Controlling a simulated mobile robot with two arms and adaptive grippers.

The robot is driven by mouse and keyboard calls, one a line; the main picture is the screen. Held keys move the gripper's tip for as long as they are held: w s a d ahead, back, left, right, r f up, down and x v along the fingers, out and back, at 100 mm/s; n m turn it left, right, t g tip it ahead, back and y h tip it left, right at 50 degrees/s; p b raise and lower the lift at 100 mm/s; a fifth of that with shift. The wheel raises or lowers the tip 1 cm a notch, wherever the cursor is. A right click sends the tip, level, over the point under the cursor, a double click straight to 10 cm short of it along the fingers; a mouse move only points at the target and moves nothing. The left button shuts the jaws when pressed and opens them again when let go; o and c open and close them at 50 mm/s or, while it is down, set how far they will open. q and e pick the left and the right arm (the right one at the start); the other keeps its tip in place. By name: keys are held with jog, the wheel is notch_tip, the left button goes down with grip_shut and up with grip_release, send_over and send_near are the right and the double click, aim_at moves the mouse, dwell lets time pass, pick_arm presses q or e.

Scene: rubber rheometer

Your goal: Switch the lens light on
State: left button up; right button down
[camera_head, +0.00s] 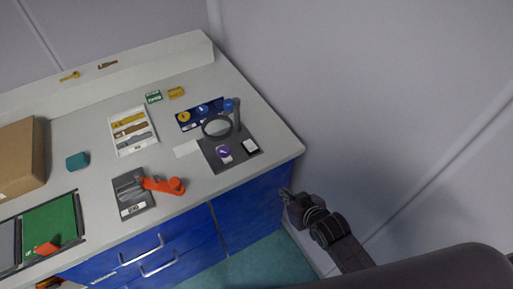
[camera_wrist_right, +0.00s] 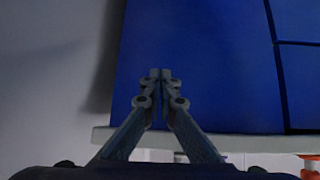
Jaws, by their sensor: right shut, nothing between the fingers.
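The lens (camera_head: 217,127) is a round magnifier with a dark ring on a post, over a dark square base (camera_head: 212,158) near the right end of the counter. I cannot tell whether the lens light is lit. My right gripper (camera_head: 284,191) is shut and empty, off the counter's right end, below and right of the lens in the head view. In the right wrist view its closed fingertips (camera_wrist_right: 160,73) appear against the blue cabinet. My left gripper is not in view.
The grey counter (camera_head: 185,215) stands on blue drawers (camera_head: 250,212). An orange-red tool (camera_head: 166,186) lies partly on a dark card (camera_head: 128,208). A blue tray (camera_head: 186,127) sits behind the base. A cardboard box (camera_head: 20,155) is at the left. The wall is close at the right.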

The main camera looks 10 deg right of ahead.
jog(key=a+r+t+y, duration=0.1)
jog(key=a+r, duration=0.1)
jog(key=r, duration=0.8)
jog(key=w+a+r+n+t+y, duration=0.1)
jog(key=a+r+t, duration=0.1)
jog(key=r, duration=0.9)
jog(key=shift+w+a+r, duration=0.2)
jog(key=shift+a, duration=0.2)
jog(key=p, duration=0.1)
send_over(250, 145)
jog(key=s+d, duration=0.2)
jog(key=s, duration=0.2)
jog(key=f, duration=0.3)
jog(key=shift+w+a+f, duration=0.2)
jog(key=shift+w+a, duration=0.05)
notch_tip(250, 145, down, 3)
jog(key=shift+f+p, duration=0.15)
jog(key=shift+p, duration=0.3)
jog(key=shift+f, duration=0.55)
